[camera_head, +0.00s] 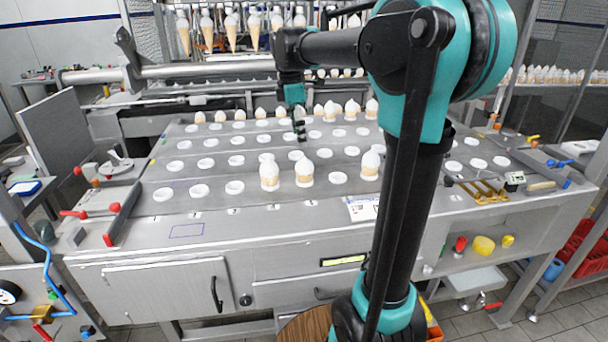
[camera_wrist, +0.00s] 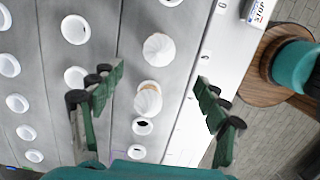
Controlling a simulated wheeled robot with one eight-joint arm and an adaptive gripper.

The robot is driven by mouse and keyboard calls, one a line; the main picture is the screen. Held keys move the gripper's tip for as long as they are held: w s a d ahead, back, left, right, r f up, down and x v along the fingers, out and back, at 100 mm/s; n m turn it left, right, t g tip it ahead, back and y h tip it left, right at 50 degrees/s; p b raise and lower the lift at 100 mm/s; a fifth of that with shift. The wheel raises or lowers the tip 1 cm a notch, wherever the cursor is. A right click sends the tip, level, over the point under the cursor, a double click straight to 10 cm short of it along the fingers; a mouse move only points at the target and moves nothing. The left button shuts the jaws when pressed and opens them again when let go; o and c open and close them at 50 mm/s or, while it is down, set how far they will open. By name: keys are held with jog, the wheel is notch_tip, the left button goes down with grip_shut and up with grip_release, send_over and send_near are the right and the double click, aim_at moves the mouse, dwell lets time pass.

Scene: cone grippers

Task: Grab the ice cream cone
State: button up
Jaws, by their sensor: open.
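Ice cream cones with white swirled tops stand in the holes of the steel table (camera_head: 120,225). In the head view, two stand close together in the front row, one cone (camera_head: 269,178) on the left and one cone (camera_head: 304,175) on the right. Another cone (camera_head: 370,168) stands farther right, partly behind my arm. My gripper (camera_head: 299,128) is above the table behind the front pair. In the wrist view, my gripper (camera_wrist: 159,78) is open and empty. Two white tops, an upper one (camera_wrist: 158,49) and a lower one (camera_wrist: 148,98), show between the spread fingers from above.
A back row of cones (camera_head: 330,112) stands across the table, and more cones (camera_head: 233,32) hang in a rack behind. Many holes with white rims (camera_head: 235,187) are empty. Red-handled clamps (camera_head: 112,222) are at the left edge, and a printed card (camera_head: 362,208) lies near the front.

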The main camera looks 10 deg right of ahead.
aim_at(305, 170)
jog(key=f, duration=0.4)
jog(key=d+f, duration=0.1)
jog(key=f, duration=0.7)
jog(key=shift+w+d+f, duration=0.1)
jog(key=shift+d+f, duration=0.2)
jog(key=shift+f, duration=0.1)
jog(key=shift+c, duration=0.3)
jog(key=c, duration=0.9)
